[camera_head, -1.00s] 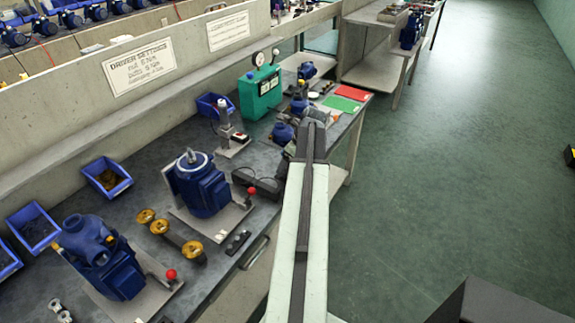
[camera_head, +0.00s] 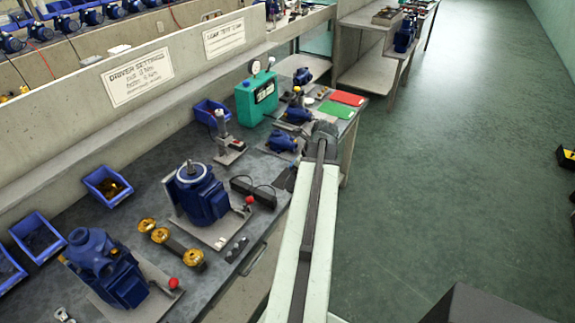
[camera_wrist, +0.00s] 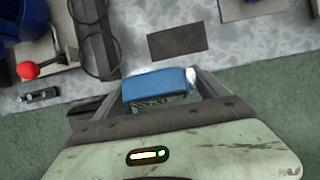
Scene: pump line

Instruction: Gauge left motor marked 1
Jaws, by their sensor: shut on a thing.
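A blue motor (camera_head: 202,195) with an upright shaft stands on a grey plate on the bench. Part of a blue body and a red knob (camera_wrist: 28,70) show at the upper left of the wrist view. A blue pump-like unit (camera_head: 105,262) stands further left. No mark 1 is legible on either. My gripper (camera_wrist: 158,78) is shut on a small blue block (camera_wrist: 152,86), held over the bench's front edge. In the head view my arm hides the jaws and the block.
A black box with a cable (camera_head: 254,192), brass flanged parts (camera_head: 160,236) and a grey stand (camera_head: 229,148) are on the bench. A green tester (camera_head: 257,96), a red mat (camera_head: 347,98) and a green mat (camera_head: 337,109) lie farther back.

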